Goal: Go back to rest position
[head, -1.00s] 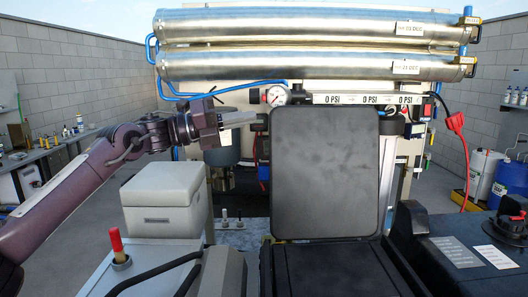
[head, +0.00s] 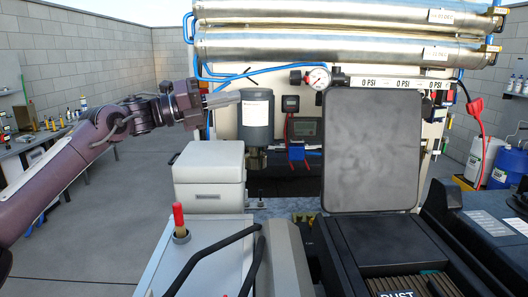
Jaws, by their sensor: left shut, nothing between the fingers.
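My left gripper (head: 222,99) comes in from the left at mid height in the head view. Its fingers point right and are shut with nothing between them. The fingertips appear in front of or beside a grey cylinder (head: 257,122) with a white label; I cannot tell whether they touch it. Two long silver membrane tubes (head: 340,18) (head: 330,48) lie across the top of the machine. My right gripper is not in view.
A light grey box (head: 208,165) stands below my left gripper. A round gauge (head: 318,78) and a black upright panel (head: 371,150) are to the right. A red-topped lever (head: 179,218) rises in front. Open floor (head: 95,225) lies at left.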

